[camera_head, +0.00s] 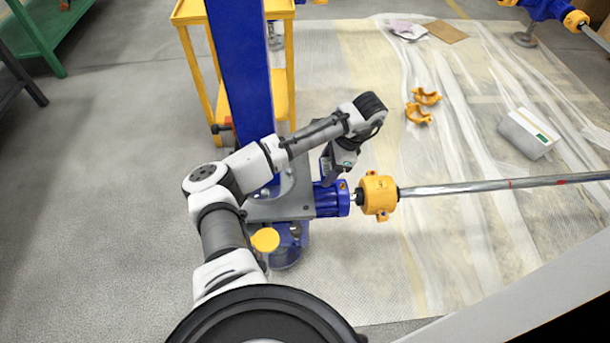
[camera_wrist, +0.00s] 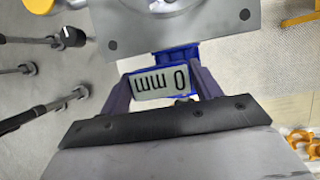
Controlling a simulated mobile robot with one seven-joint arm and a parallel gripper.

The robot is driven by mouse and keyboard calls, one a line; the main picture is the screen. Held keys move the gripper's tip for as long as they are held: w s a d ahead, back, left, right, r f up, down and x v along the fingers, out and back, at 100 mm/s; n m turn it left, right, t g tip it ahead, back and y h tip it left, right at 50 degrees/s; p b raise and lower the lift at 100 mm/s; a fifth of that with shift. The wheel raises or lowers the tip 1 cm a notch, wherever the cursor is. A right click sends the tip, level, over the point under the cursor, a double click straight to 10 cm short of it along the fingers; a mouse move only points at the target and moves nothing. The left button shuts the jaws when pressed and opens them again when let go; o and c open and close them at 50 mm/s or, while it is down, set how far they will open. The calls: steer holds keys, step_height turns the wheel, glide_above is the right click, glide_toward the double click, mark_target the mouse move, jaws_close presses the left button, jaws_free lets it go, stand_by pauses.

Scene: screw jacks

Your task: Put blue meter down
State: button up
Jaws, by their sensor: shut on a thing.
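In the head view my gripper (camera_head: 340,160) points down beside the blue column, just above the blue gear housing (camera_head: 331,199). I cannot clearly pick out the meter there. In the wrist view the meter lies close to the edge of a grey metal plate (camera_wrist: 180,28); I cannot tell whether they touch.
The blue column (camera_head: 240,75) rises from the jack's base. A yellow coupling (camera_head: 378,195) joins a long metal shaft (camera_head: 500,185) running right. Yellow coupling halves (camera_head: 418,112) and a white box (camera_head: 528,133) lie on the sheeted floor. A yellow cart (camera_head: 283,80) stands behind.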

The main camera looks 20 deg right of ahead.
mark_target(323, 167)
steer(key=a, duration=0.2)
steer(key=w+a, duration=0.1)
steer(key=a, duration=0.2)
steer(key=shift+w+a, duration=0.3)
steer(key=shift+w, duration=0.05)
steer(key=shift+f, duration=1.7)
steer(key=shift+f, duration=0.15)
steer(key=o, duration=1.2)
steer(key=p+v, duration=0.1)
steer(key=v, duration=1.1)
steer(key=shift+p, duration=0.4)
